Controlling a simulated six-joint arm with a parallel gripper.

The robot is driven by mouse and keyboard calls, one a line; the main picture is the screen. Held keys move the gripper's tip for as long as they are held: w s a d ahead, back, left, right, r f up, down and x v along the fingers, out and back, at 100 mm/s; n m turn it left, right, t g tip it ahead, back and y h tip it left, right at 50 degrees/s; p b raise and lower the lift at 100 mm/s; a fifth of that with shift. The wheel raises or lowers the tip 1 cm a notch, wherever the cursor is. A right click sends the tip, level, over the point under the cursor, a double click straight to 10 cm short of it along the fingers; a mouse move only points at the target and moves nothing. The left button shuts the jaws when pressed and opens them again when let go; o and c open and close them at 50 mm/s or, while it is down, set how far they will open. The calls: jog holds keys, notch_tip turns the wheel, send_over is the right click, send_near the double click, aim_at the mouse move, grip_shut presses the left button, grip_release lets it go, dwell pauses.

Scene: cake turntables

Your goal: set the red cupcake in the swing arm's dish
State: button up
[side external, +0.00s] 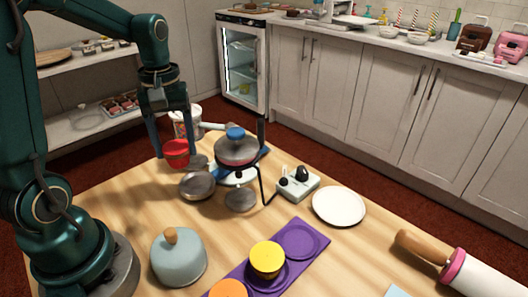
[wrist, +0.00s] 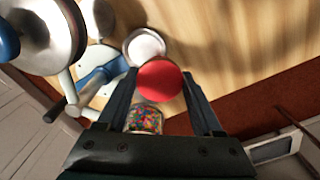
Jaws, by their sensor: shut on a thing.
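The red cupcake (side external: 176,148) is between the fingers of my gripper (side external: 174,157), which is shut on it above the table's far left part. In the wrist view the cupcake's round red top (wrist: 160,80) sits between the fingertips (wrist: 159,75). A small round grey dish (side external: 197,161) is just right of the cupcake; it shows as a pale dish (wrist: 145,44) partly behind the cupcake in the wrist view. Larger grey dishes (side external: 197,187) (side external: 240,200) stand around the turntable stack (side external: 237,151) with its blue knob. I cannot tell which dish is the swing arm's.
A thin dark bent rod (side external: 262,165) rises beside the stack. A control box (side external: 297,184), white plate (side external: 339,206), blue-grey dome (side external: 178,258) and purple tray (side external: 300,246) with a yellow cupcake (side external: 267,258) occupy the table. A tub of coloured sweets (wrist: 145,119) is near my gripper.

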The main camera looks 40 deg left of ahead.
jog(key=shift+w+d+f, duration=0.9)
jog(key=shift+w+d, duration=0.05)
jog(key=shift+d, duration=0.05)
jog(key=shift+f, duration=1.95)
jog(key=o, duration=1.4)
jog(key=shift+f, duration=0.15)
jog(key=shift+c, duration=0.2)
notch_tip(320, 180, up, 12)
jog(key=s+d+m+t, duration=0.5)
jog(key=s+d+m, duration=0.4)
jog(key=d+m, duration=0.1)
jog(key=shift+f+m+t, duration=0.15)
jog(key=shift+m+t, duration=0.15)
jog(key=shift+m, duration=0.3)
